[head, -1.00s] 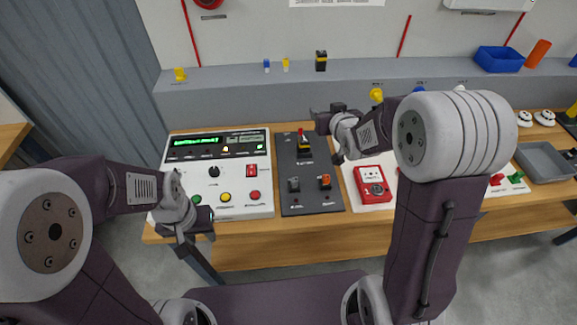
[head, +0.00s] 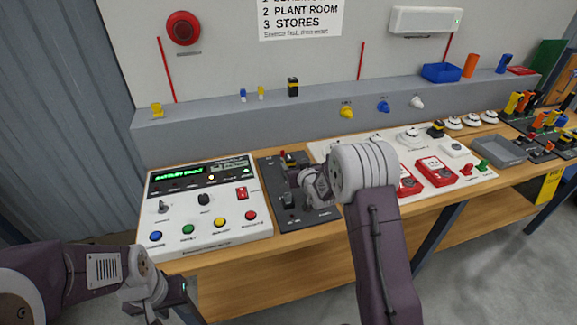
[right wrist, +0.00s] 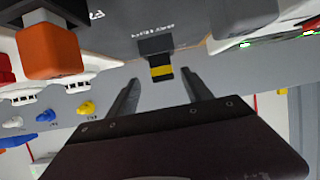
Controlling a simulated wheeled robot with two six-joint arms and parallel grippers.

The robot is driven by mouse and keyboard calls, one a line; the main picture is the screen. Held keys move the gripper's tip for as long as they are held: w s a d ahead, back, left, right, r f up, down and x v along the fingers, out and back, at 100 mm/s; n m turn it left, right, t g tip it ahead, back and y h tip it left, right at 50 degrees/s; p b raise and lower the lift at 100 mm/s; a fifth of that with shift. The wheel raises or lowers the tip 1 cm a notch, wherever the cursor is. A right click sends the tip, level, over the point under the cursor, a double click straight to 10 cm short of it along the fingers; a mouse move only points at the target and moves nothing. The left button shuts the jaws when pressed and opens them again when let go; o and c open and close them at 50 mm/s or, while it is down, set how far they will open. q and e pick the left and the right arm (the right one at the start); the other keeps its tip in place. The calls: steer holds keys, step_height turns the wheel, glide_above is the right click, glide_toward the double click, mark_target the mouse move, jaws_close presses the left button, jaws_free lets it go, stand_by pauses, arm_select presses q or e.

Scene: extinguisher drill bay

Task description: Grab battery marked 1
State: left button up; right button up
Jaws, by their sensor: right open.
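A black block with a yellow band stands at the far end of the dark panel (head: 268,183) in the head view, partly hidden by my right gripper (head: 292,172). The right wrist view shows this block (right wrist: 160,67) ahead, in line with the gap between the fingers. My right gripper is open and empty there, with one finger on each side of the gap. I cannot read a number 1 on the block. Another black-and-yellow block (head: 293,88) stands on the grey ledge. My left gripper (head: 160,305) is low at the left, in front of the bench; its opening is unclear.
A white control box (head: 205,235) with knobs and coloured buttons sits left of the panel. An orange-topped block (right wrist: 52,50) stands close by in the right wrist view. Red boxes (head: 436,170) and a grey tray (head: 502,151) lie to the right.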

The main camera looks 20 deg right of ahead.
mark_target(291, 162)
steer(key=shift+w+d+f, duration=0.15)
steer(key=shift+w+f, duration=0.15)
steer(key=shift+w, duration=0.2)
steer(key=x, duration=0.2)
steer(key=a+x, duration=0.1)
steer(key=shift+w+p, duration=0.4)
steer(key=shift+w+d+f, duration=0.1)
steer(key=shift+w+f, duration=0.2)
steer(key=shift+w, duration=0.1)
steer(key=shift+s+r, duration=0.1)
jaws_close()
